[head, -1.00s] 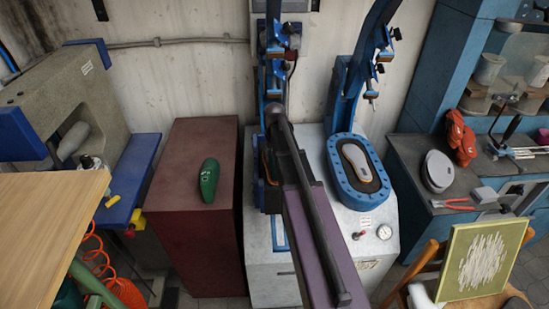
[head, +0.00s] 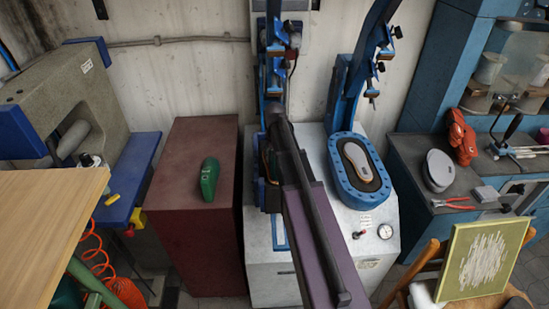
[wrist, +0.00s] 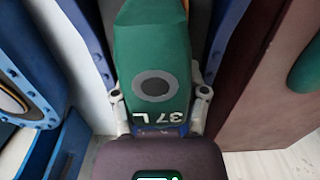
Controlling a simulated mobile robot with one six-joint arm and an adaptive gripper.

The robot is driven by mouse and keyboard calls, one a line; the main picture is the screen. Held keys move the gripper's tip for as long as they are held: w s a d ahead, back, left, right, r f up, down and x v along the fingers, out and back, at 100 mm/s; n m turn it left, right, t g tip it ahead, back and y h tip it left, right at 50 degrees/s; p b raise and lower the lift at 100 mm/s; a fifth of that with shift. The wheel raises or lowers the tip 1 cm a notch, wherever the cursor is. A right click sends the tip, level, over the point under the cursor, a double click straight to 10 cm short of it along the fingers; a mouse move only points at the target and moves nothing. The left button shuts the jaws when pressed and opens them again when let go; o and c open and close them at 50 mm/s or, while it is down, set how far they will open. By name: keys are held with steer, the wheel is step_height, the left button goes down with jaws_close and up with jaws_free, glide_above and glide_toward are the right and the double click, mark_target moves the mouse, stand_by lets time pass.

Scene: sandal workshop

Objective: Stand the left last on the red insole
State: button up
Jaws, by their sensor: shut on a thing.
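The left last (wrist: 150,60) is green, with a grey round socket and the white marking "37 L". My gripper (wrist: 160,100) is shut on it, one finger on each side. In the head view my arm hides the gripper, the held last and most of the left blue-rimmed press bed. The wrist view shows parts of that blue rim (wrist: 228,40) on both sides of the last. A thin orange edge (wrist: 187,5) shows beside the last at the top; I cannot tell if it is the red insole. Whether the last touches anything below is hidden.
Another green last (head: 209,180) lies on the maroon cabinet (head: 185,235) at left. The right press bed (head: 335,170) holds a pale insole (head: 357,160) with an orange edge. Blue press arms (head: 345,85) rise behind. A wooden table (head: 45,230) is at front left.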

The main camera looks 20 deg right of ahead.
steer(key=o, duration=1.2)
steer(key=shift+o, duration=0.2)
steer(key=shift+r, duration=0.15)
